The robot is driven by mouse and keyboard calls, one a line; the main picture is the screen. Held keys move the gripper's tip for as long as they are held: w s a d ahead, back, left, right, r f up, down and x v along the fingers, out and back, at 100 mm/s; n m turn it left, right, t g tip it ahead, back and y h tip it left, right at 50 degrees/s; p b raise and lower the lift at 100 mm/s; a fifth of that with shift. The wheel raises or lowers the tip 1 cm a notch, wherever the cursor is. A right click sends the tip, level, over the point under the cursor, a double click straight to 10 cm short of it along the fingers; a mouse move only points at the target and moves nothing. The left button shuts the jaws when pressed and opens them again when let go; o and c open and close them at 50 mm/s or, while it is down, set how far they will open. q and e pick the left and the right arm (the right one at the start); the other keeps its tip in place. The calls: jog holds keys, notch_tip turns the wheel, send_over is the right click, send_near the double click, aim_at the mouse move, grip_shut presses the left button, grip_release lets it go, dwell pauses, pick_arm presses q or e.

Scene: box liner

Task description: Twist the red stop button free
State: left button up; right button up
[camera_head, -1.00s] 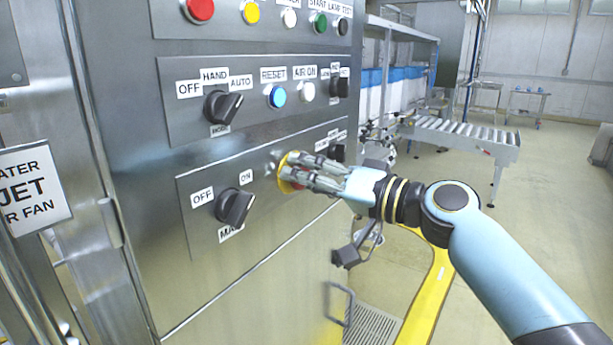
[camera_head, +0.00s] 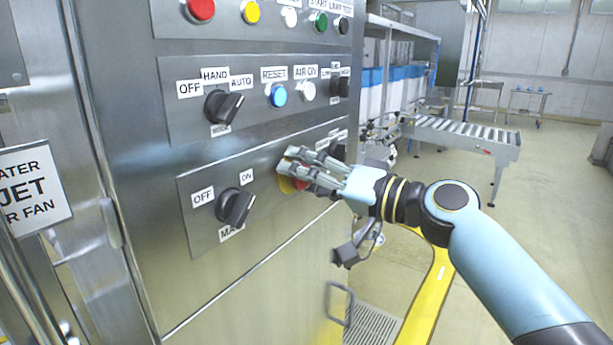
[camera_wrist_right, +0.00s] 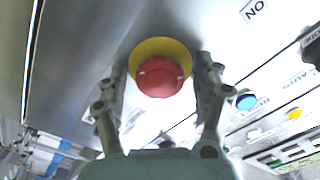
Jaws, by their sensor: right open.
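The red stop button (camera_wrist_right: 160,78) sits on a yellow round plate (camera_wrist_right: 164,48) on the lower metal panel. In the head view the button (camera_head: 300,185) is mostly hidden behind my right gripper (camera_head: 288,164). My right gripper is open, with one finger on each side of the button in the right wrist view (camera_wrist_right: 163,82). A gap shows between the fingers and the red cap; I cannot tell whether either fingertip touches the plate. My left gripper is not in view.
A black OFF/ON rotary switch (camera_head: 236,207) is left of the stop button. Above are a HAND/AUTO switch (camera_head: 222,106), a blue reset button (camera_head: 277,95) and a white button (camera_head: 308,91). A roller conveyor (camera_head: 460,132) stands at the right; the floor there is clear.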

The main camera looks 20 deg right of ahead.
jog(key=v, duration=1.2)
